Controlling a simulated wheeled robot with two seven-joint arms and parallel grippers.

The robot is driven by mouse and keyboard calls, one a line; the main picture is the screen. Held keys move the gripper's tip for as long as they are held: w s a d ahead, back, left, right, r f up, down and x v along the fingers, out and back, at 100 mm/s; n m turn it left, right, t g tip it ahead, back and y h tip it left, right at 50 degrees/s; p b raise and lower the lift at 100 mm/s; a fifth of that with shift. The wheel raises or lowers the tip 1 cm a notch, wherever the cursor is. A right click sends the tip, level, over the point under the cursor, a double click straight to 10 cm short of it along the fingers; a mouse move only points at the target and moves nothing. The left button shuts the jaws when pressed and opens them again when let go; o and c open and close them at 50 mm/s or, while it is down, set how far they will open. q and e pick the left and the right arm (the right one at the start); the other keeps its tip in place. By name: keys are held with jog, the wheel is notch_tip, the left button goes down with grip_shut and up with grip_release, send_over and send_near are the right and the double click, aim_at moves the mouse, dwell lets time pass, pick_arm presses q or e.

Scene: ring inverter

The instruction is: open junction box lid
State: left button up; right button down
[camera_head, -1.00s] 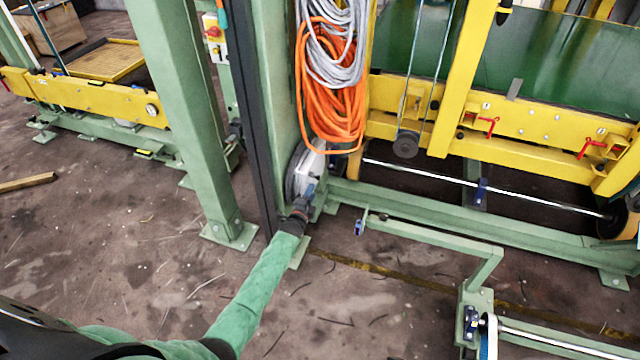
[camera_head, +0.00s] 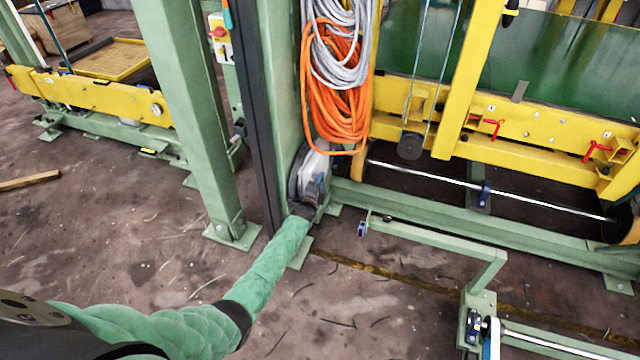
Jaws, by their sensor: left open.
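A light grey housing (camera_head: 316,168) with a rounded dark grey side sits low on the green post, below the hanging cables. It may be the junction box; no separate lid edge can be made out. My left arm reaches in from the lower left in a green sleeve. My left gripper (camera_head: 315,190) is at the front of this housing, open, its small fingers overlapping it in the picture. Whether they touch it cannot be told. My right gripper is not in view.
Orange (camera_head: 335,110) and grey cable coils (camera_head: 340,45) hang just above. A green post (camera_head: 190,120) stands left of the arm. A low green bracket frame (camera_head: 440,238) crosses the floor at right. A switch box (camera_head: 219,38) with a red knob is at upper left.

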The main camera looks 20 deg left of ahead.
pick_arm(q)
grip_shut()
jog(key=shift+d, duration=0.1)
